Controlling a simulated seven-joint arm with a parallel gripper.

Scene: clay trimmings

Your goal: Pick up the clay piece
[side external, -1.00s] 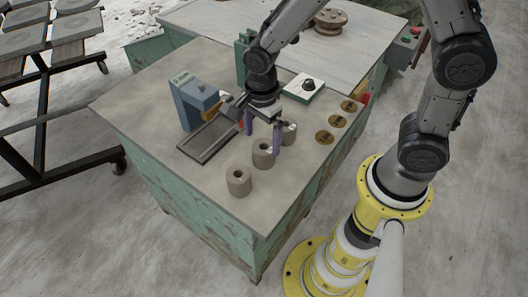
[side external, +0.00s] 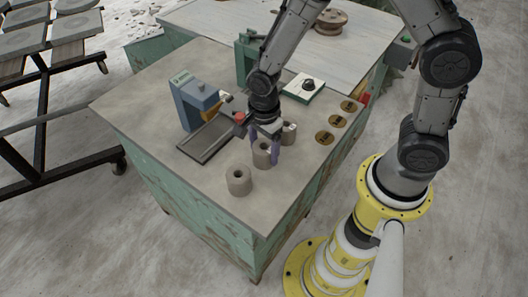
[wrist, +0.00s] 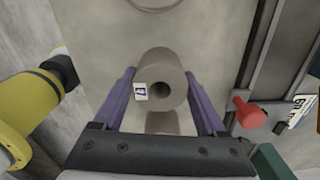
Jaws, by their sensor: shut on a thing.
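Three grey clay cylinders with a hole in the top stand in a row on the bench. My gripper (side external: 267,156) points down at the middle clay piece (side external: 262,160), one purple finger on each side, shut on it. In the wrist view, this held piece (wrist: 160,70) sits between the fingers and has a white and blue label on its side. I cannot tell whether it is off the bench. The near clay piece (side external: 239,183) stands free at the front. The far clay piece (side external: 290,130) is partly hidden behind my gripper.
A blue device (side external: 190,100) stands left, with a dark tray (side external: 190,148) beside it. A red knob (side external: 240,117) is close to my gripper. Three brown discs (side external: 338,121) lie at the right. A white box (side external: 303,90) and green device (side external: 246,60) stand behind.

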